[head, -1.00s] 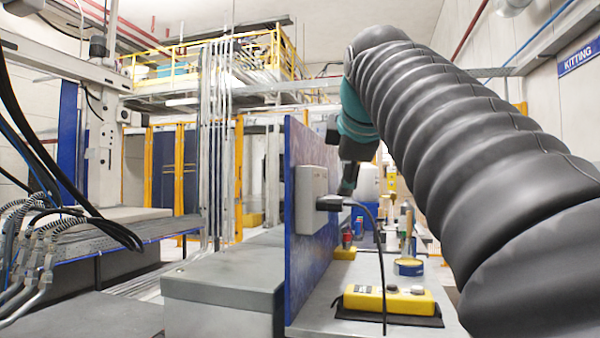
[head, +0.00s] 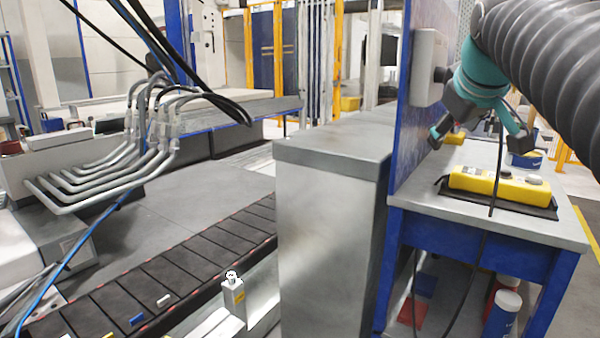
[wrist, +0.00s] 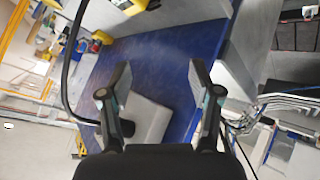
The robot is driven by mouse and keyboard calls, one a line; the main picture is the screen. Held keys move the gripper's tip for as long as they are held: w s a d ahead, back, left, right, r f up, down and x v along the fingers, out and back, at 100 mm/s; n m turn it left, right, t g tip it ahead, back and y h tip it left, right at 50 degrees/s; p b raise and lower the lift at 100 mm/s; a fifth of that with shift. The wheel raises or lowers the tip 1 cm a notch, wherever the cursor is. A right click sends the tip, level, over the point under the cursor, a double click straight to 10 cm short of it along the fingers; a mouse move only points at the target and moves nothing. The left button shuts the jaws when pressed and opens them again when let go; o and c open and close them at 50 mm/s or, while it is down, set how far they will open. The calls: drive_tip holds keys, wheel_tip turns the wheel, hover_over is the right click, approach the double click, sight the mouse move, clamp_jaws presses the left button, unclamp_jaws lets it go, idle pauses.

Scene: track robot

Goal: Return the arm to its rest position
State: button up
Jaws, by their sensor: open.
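My gripper (head: 478,135) is at the upper right of the head view, in front of the blue panel and above the bench. It is teal and dark, with its fingers spread apart. In the wrist view, my gripper (wrist: 160,88) also shows its two fingers wide apart with nothing between them. Beyond them is the blue panel (wrist: 160,60) with a pale grey box (wrist: 150,118). My ribbed black arm comes in from the right in the head view.
The grey box (head: 428,68) on the panel has a plug and a hanging cable (head: 490,210). A yellow control box (head: 500,183) lies on the bench (head: 540,232). A metal cabinet (head: 325,230) stands left of it. A conveyor (head: 190,265) runs at lower left.

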drive_tip(key=s+a+f+m+g, duration=0.1)
drive_tip(key=s+a+f, duration=0.2)
drive_tip(key=s+f, duration=0.4)
drive_tip(key=s+a+f+m+g+y, duration=0.1)
drive_tip(key=s+a+f, duration=0.2)
drive_tip(key=s+f, duration=0.4)
drive_tip(key=s+a+f+m+g+y, duration=0.1)
drive_tip(key=s+a+f, duration=0.3)
drive_tip(key=f, duration=1.4)
drive_tip(key=shift+s+m+g, duration=0.4)
drive_tip(key=shift+s+m, duration=0.1)
drive_tip(key=shift+s, duration=0.9)
